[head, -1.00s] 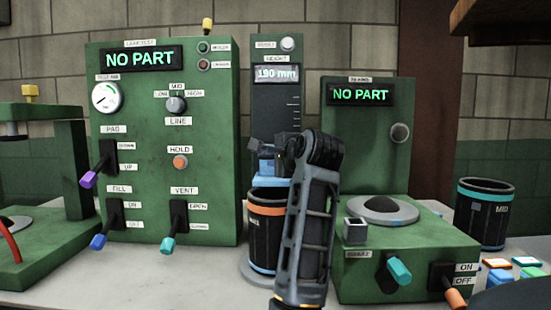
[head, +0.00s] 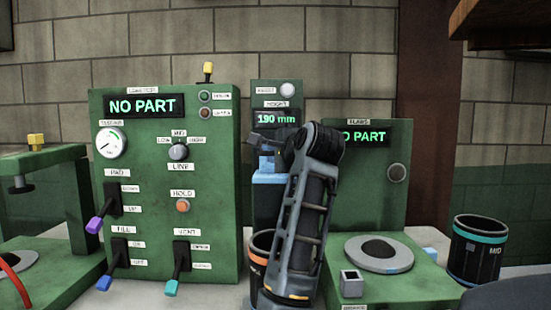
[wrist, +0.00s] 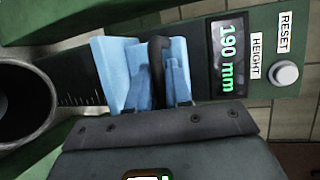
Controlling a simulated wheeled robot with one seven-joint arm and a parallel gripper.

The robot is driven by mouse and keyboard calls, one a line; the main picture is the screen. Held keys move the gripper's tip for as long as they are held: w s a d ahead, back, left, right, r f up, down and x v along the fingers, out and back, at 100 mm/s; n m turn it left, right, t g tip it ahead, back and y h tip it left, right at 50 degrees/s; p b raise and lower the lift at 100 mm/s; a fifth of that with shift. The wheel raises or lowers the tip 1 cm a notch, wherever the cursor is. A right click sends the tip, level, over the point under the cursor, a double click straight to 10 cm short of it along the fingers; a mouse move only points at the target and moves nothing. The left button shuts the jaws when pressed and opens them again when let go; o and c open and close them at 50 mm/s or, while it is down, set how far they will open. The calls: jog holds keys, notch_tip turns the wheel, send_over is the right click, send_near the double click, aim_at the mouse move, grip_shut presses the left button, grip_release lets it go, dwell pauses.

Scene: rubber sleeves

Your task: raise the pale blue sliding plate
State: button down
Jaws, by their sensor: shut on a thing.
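The pale blue sliding plate (head: 270,179) is on the green height gauge column, well above the dark sleeve with an orange band (head: 261,240). A clear gap separates plate and sleeve. In the wrist view the plate (wrist: 113,70) sits below the display, and a dark curved handle (wrist: 157,50) stands out from it. My gripper (wrist: 160,82) is shut on this handle, its fingers showing bluish in the wrist view. My arm hides part of the column and sleeve in the head view. The height display (head: 277,119) reads 190 mm.
A green panel with levers (head: 165,190) stands close on the left. A green station with a round pad (head: 379,252) stands on the right, with a teal-banded sleeve (head: 477,250) beyond it. Wall space above the column is clear.

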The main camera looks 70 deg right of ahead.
jog(key=shift+r+p, duration=0.45)
jog(key=shift+r, duration=0.75)
jog(key=c, duration=1.1)
grip_release()
jog(key=shift+b+v, duration=0.6)
jog(key=shift+v, duration=3.25)
